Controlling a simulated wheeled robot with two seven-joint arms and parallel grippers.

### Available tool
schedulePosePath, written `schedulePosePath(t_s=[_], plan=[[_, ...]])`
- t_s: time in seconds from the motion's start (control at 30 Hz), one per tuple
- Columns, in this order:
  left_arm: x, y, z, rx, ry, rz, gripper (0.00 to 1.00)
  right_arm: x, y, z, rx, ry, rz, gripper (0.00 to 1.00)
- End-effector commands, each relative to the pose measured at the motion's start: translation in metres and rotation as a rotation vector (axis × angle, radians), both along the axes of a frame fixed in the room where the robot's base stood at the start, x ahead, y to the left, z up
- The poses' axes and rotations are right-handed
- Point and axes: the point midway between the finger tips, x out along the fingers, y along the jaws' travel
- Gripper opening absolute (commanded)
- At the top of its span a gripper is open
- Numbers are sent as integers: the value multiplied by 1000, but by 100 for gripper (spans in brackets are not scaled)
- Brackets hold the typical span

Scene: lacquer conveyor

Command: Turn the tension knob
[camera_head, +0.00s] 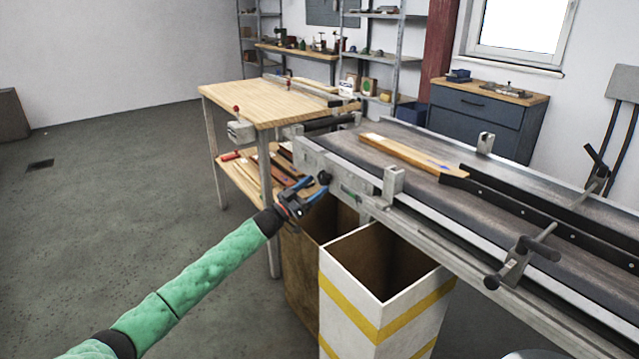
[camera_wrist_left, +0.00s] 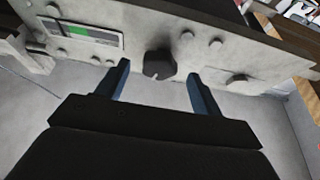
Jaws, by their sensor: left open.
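The tension knob (camera_wrist_left: 159,65) is a dark faceted knob on the grey side plate of the conveyor. In the left wrist view it sits between and just beyond the fingertips of my left gripper (camera_wrist_left: 156,85), which is open with a blue finger on each side. In the head view the knob (camera_head: 324,178) is a small dark shape at the conveyor's end, right beside my left gripper (camera_head: 307,196). Whether a finger touches it cannot be told. My right gripper is not in view.
The conveyor (camera_head: 400,127) carries a wooden plank (camera_head: 408,153) beside a black guide rail. Below stand a white bin with yellow stripes (camera_head: 345,290) and a brown bin (camera_head: 300,265). A wooden table (camera_head: 250,97) is behind. Open floor lies at left.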

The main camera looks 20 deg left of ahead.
Motion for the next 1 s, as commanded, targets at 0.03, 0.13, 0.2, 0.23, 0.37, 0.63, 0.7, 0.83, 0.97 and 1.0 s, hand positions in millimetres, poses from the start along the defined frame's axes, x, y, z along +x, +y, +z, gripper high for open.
schedulePosePath(t_s=[0.03, 0.13, 0.2, 0.23, 0.37, 0.63, 0.7, 0.83, 0.97, 1.0], plan=[[6, -4, 4, -1, -1, 0, 67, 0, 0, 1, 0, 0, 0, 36], [13, -10, 7, -1, 1, 1, 67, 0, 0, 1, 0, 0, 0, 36], [17, -13, 9, 1, -1, 0, 67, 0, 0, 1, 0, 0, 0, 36], [18, -14, 9, 1, -1, 0, 67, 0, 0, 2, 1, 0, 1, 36], [21, -16, 10, 2, 0, 2, 67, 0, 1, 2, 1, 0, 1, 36], [21, -16, 10, 1, 0, 1, 57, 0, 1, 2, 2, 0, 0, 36], [21, -16, 10, 1, 0, 1, 43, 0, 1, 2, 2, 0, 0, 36], [20, -16, 10, 1, 0, 1, 22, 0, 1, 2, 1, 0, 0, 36], [21, -16, 10, 5, -2, 1, 22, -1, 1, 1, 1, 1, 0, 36], [21, -16, 10, 8, -5, 2, 22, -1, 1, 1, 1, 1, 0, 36]])
